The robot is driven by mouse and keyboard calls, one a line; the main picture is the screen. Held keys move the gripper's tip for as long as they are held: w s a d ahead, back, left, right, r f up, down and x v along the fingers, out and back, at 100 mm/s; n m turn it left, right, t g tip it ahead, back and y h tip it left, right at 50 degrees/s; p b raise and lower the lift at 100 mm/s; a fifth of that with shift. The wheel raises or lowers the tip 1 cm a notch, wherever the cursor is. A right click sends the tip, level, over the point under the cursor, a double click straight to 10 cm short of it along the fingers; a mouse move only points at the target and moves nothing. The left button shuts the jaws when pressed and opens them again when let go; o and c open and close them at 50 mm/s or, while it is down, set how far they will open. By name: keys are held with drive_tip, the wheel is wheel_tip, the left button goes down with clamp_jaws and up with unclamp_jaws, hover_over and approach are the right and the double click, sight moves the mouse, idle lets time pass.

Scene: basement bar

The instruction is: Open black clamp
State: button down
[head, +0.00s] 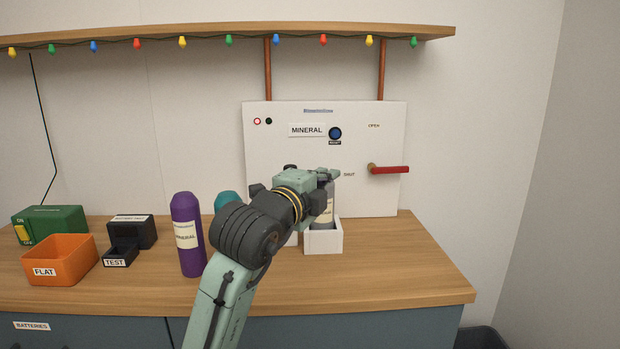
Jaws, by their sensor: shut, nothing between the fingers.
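My gripper (332,174) is at the white panel, above a grey bottle (323,218) with a pale label. The bottle stands upright in a white open-topped holder (323,244). My fingers are shut with nothing held. My gripper and wrist cover the panel's lower middle and the upper part of the bottle. I cannot make out a black clamp for certain; it may be hidden behind my gripper.
The white panel (270,150) has a red lever (390,170) pointing right and a blue button (335,133). A purple bottle (188,245), a partly hidden teal bottle (227,200), black tester (133,231) and orange bin (60,257) stand left. The counter's right end (420,270) is clear.

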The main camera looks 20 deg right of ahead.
drive_tip(key=shift+w+a+p, duration=0.35)
drive_tip(key=shift+w+a, duration=0.25)
drive_tip(key=shift+a, duration=0.2)
drive_tip(key=shift+w+a+p, duration=0.3)
drive_tip(key=shift+w+a, duration=0.25)
drive_tip(key=shift+a, duration=0.2)
drive_tip(key=shift+a, duration=0.1)
drive_tip(key=shift+w+a+b, duration=0.3)
drive_tip(key=shift+a+b, duration=0.25)
drive_tip(key=shift+a, duration=0.4)
